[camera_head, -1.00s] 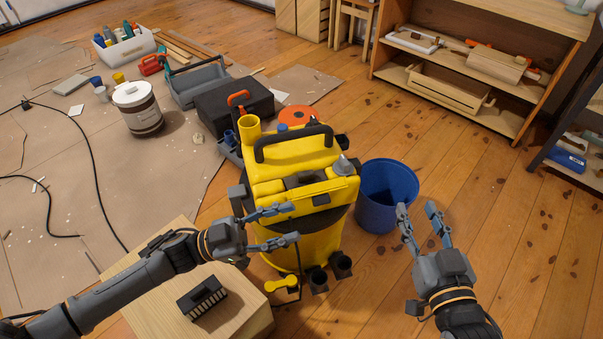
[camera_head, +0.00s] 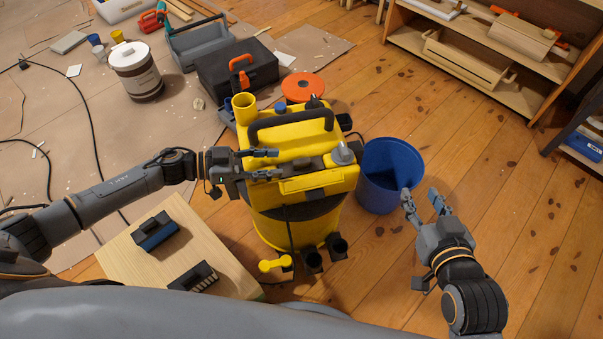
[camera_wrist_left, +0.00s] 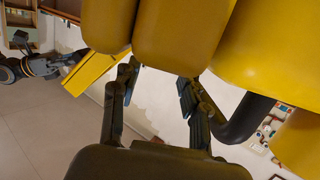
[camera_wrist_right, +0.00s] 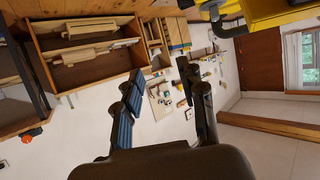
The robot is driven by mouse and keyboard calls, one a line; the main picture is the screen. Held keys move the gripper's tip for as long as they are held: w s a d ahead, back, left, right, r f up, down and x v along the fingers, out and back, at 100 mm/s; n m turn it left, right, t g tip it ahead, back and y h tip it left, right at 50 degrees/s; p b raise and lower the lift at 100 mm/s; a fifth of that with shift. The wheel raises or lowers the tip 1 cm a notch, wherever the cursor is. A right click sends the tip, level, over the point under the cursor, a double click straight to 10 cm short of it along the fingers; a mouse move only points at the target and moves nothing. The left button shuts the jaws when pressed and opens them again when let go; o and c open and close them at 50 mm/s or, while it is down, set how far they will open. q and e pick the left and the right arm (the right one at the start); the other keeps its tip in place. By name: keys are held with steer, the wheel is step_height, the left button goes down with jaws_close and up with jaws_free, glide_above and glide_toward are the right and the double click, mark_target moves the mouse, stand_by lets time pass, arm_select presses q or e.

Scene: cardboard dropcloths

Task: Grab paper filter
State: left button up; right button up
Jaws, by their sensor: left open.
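A yellow shop vacuum (camera_head: 292,215) stands in the middle of the head view, its lid with a black handle facing me. I cannot make out a paper filter in any view. My left gripper (camera_head: 278,163) is open and empty at the top of the vacuum, its fingers over or just in front of the lid. In the left wrist view yellow vacuum parts (camera_wrist_left: 185,35) fill the top, close beyond the open fingers (camera_wrist_left: 158,80). My right gripper (camera_head: 420,196) is open and empty, right of the vacuum, near the blue bucket.
A blue bucket (camera_head: 391,180) stands right of the vacuum. A wooden box (camera_head: 128,262) at lower left bears a blue-black block (camera_head: 155,231) and a black slotted piece (camera_head: 194,277). A black case (camera_head: 236,73) and paint bucket (camera_head: 136,72) stand behind. Floor at right is clear.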

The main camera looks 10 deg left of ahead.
mark_target(293, 162)
arm_select(q)
steer(key=shift+w+d, duration=0.1)
steer(key=shift+d, duration=0.3)
steer(key=b+x, duration=0.1)
steer(key=x, duration=0.3)
steer(key=shift+w+d+b, duration=0.2)
steer(key=shift+d+b, duration=0.1)
steer(key=shift+d, duration=0.05)
arm_select(e)
step_height(293, 162, up, 7)
steer(key=w+a+t+y, duration=0.1)
steer(key=w+t, duration=0.1)
steer(key=t, duration=0.2)
steer(key=shift+w+a, duration=0.15)
steer(key=shift+a, duration=0.15)
arm_select(q)
jaws_close()
